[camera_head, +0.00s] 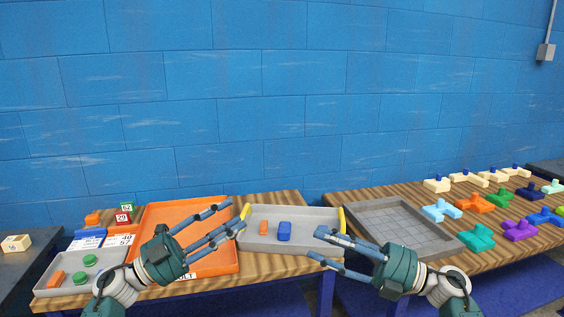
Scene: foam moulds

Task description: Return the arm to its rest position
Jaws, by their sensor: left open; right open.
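My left gripper (222,228) is open, its fingers pointing right over the orange tray's right part, near the grey tray's left edge. It holds nothing. My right gripper (314,250) is open, its fingers pointing left by the lower right corner of the grey tray (300,215). It holds nothing. The grey tray has yellow handles at both ends. An orange block (264,228) and a blue block (285,231) stand in it. I cannot tell whether the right fingers touch the tray's front wall.
An orange tray (160,214) and a smaller grey tray (45,285) with green and orange pieces are on the left table. The right table bears an empty grey grid tray (400,225) and several coloured foam pieces (475,203). A gap separates the tables. A blue wall (280,100) stands behind.

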